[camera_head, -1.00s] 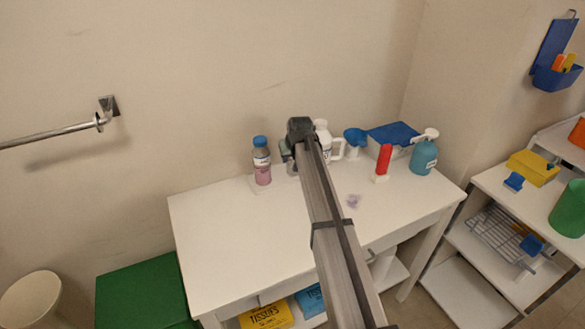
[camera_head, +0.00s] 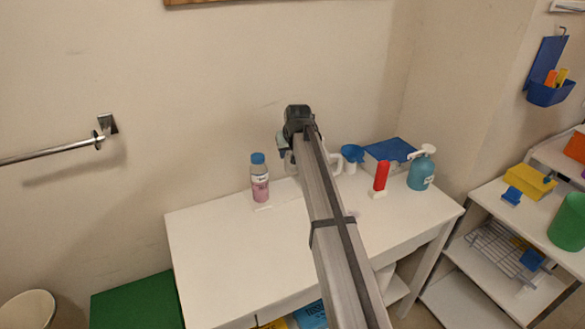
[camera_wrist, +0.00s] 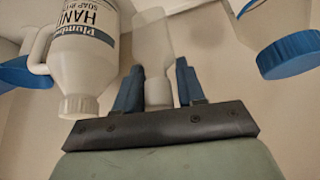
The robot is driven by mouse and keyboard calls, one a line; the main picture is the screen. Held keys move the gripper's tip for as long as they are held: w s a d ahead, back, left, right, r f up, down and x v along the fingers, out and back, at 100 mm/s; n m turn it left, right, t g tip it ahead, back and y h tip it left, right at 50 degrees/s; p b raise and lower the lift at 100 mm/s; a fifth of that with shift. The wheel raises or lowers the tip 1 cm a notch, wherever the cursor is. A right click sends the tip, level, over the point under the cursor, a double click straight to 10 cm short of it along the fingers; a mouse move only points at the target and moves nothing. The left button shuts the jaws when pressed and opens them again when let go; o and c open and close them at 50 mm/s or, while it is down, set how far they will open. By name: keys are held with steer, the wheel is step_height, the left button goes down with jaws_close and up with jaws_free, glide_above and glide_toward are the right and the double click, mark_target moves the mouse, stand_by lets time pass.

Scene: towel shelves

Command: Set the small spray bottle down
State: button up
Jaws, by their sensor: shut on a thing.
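The small spray bottle shows in the wrist view as a pale translucent body (camera_wrist: 150,38) with a white neck between the two blue fingertips. My gripper (camera_wrist: 157,88) is shut on it at the neck. In the head view my gripper (camera_head: 299,122) is above the back part of the white table (camera_head: 235,245), near the wall. My arm hides the held bottle there, so I cannot tell how far its base is from the tabletop.
A blue-capped bottle (camera_head: 260,180) stands left of my gripper; a white hand soap jug (camera_wrist: 85,55) is close beside it. A blue funnel (camera_head: 352,153), a red-topped bottle (camera_head: 380,177) and a teal pump bottle (camera_head: 421,170) stand to the right. The table's front left is clear.

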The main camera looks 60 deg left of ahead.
steer(key=shift+w+d+r, duration=0.1)
steer(key=shift+d+r, duration=0.9)
steer(key=shift+d, duration=0.15)
steer(key=s+d+f, duration=0.1)
steer(key=s+d, duration=0.2)
steer(key=d, duration=0.7)
steer(key=s+d+f, duration=0.1)
steer(key=s+d, duration=0.2)
steer(key=d, duration=0.7)
steer(key=shift+w+a+f, duration=0.1)
steer(key=shift+a+f, duration=0.05)
steer(key=shift+f, duration=2.15)
steer(key=shift+a+f, duration=0.1)
steer(key=shift+f, duration=2.2)
steer(key=shift+f, duration=0.15)
steer(key=o, duration=1)
steer(key=shift+o, duration=0.2)
steer(key=w+v, duration=0.1)
steer(key=v, duration=1.1)
steer(key=shift+s, duration=0.35)
